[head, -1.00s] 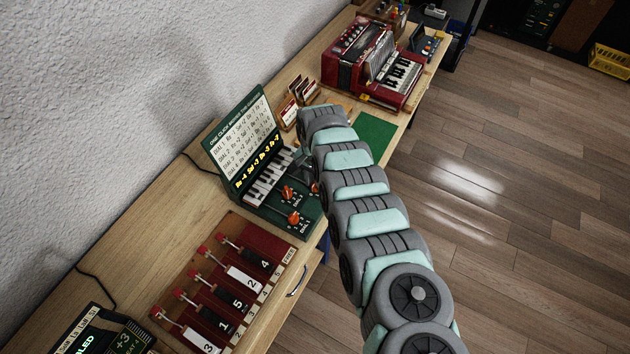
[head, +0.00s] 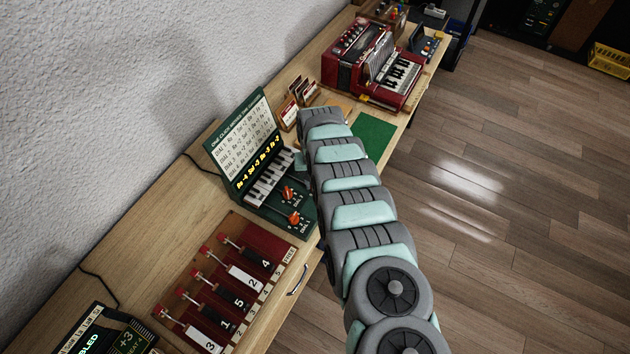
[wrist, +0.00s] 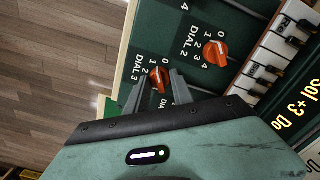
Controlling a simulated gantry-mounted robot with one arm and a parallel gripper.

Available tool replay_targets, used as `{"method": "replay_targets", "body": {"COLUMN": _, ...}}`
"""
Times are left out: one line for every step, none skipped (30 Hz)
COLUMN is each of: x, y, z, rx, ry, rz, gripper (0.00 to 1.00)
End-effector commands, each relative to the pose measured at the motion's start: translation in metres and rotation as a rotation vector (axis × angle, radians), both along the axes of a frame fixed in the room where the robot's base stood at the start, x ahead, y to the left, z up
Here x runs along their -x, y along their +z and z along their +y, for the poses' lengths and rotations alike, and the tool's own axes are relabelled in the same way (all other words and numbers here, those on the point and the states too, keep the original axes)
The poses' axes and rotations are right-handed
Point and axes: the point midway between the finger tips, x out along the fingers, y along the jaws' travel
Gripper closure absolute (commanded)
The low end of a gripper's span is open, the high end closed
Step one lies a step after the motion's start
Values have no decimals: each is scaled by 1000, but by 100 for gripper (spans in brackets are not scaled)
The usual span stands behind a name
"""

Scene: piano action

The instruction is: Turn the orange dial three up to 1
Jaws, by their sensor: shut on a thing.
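The orange knob of dial three (wrist: 159,79) is in the wrist view, beside its printed "DIAL 3" label on the dark green panel. My gripper (wrist: 158,84) has one grey finger on each side of this knob and is shut on it. Numbers 0 to 4 run around the knob; the fingers cover part of it and I cannot tell its exact setting. The orange knob of dial two (wrist: 216,52) is to the right, clear of the fingers. In the head view my arm hides dial three and the gripper.
The green panel carries a small keyboard (head: 267,178) and an upright chart (head: 240,135). Two other orange knobs (head: 288,193) show in the head view. A red lever box (head: 245,240) stands nearer and a red accordion (head: 355,55) farther along the bench.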

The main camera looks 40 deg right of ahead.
Motion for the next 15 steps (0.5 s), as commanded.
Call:
{"method": "replay_targets", "body": {"x": -1, "y": 1, "z": 0, "rx": 1, "ry": 33, "rz": 1, "gripper": 100}}
{"method": "replay_targets", "body": {"x": 0, "y": 1, "z": 0, "rx": 1, "ry": 52, "rz": 1, "gripper": 100}}
{"method": "replay_targets", "body": {"x": 0, "y": 1, "z": 0, "rx": 1, "ry": 78, "rz": 1, "gripper": 100}}
{"method": "replay_targets", "body": {"x": 0, "y": 1, "z": -1, "rx": 1, "ry": 96, "rz": 1, "gripper": 100}}
{"method": "replay_targets", "body": {"x": 0, "y": 1, "z": -1, "rx": 1, "ry": 112, "rz": 1, "gripper": 100}}
{"method": "replay_targets", "body": {"x": 0, "y": 1, "z": -1, "rx": 1, "ry": 134, "rz": 1, "gripper": 100}}
{"method": "replay_targets", "body": {"x": 0, "y": 1, "z": -1, "rx": 1, "ry": 149, "rz": 1, "gripper": 100}}
{"method": "replay_targets", "body": {"x": 0, "y": 1, "z": -1, "rx": 1, "ry": 162, "rz": 1, "gripper": 100}}
{"method": "replay_targets", "body": {"x": 0, "y": 1, "z": -1, "rx": 1, "ry": 179, "rz": 1, "gripper": 100}}
{"method": "replay_targets", "body": {"x": 0, "y": 1, "z": 0, "rx": 1, "ry": 190, "rz": 1, "gripper": 100}}
{"method": "replay_targets", "body": {"x": 0, "y": 1, "z": 0, "rx": 1, "ry": 199, "rz": 1, "gripper": 100}}
{"method": "replay_targets", "body": {"x": 0, "y": 1, "z": 0, "rx": 1, "ry": 212, "rz": 1, "gripper": 100}}
{"method": "replay_targets", "body": {"x": 0, "y": 1, "z": 0, "rx": 0, "ry": 219, "rz": 0, "gripper": 100}}
{"method": "replay_targets", "body": {"x": 0, "y": 1, "z": 0, "rx": 0, "ry": 225, "rz": 0, "gripper": 100}}
{"method": "replay_targets", "body": {"x": 0, "y": 0, "z": 0, "rx": 0, "ry": 232, "rz": 0, "gripper": 100}}
